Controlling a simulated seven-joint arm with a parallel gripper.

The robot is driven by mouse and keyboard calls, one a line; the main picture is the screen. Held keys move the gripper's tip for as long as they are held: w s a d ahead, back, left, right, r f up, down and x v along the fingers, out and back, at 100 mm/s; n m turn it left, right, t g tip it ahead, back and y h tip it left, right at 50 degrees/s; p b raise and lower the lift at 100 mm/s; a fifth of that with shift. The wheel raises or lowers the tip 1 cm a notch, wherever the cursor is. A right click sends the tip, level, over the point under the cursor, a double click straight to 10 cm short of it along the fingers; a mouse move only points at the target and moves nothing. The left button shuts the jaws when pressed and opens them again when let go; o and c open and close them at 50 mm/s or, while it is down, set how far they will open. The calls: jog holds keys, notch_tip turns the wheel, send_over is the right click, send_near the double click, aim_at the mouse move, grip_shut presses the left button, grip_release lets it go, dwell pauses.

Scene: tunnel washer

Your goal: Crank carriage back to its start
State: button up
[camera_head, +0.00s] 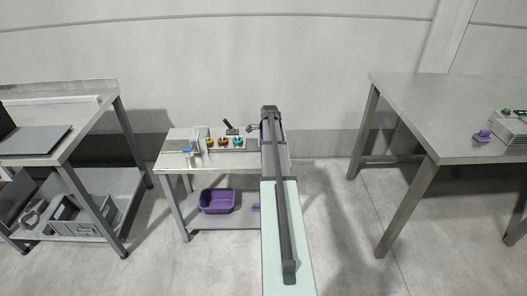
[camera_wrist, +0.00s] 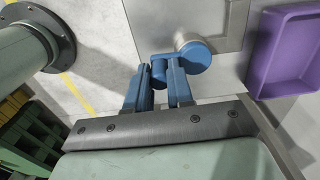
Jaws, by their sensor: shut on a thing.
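In the wrist view, my gripper (camera_wrist: 159,78) has its two blue fingers shut around a small blue crank handle (camera_wrist: 158,71). A short blue arm joins the handle to a round blue crank hub (camera_wrist: 195,56) just up and right of the fingers, at the grey metal plate. I cannot make out the carriage for certain.
In the head view, several small coloured parts (camera_head: 223,142) stand on the low table (camera_head: 225,163). A purple bin (camera_head: 217,201) sits on its lower shelf.

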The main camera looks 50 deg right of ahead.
jog(key=shift+s+d, duration=0.4)
jog(key=shift+d, duration=0.25)
jog(key=shift+s+d, duration=0.1)
jog(key=shift+d, duration=1.15)
jog(key=shift+w+d, duration=0.3)
jog(key=shift+d, duration=0.25)
jog(key=shift+w+d, duration=0.3)
jog(key=shift+d, duration=0.25)
jog(key=o, duration=0.8)
jog(key=shift+s, duration=0.1)
notch_tip(320, 180, up, 7)
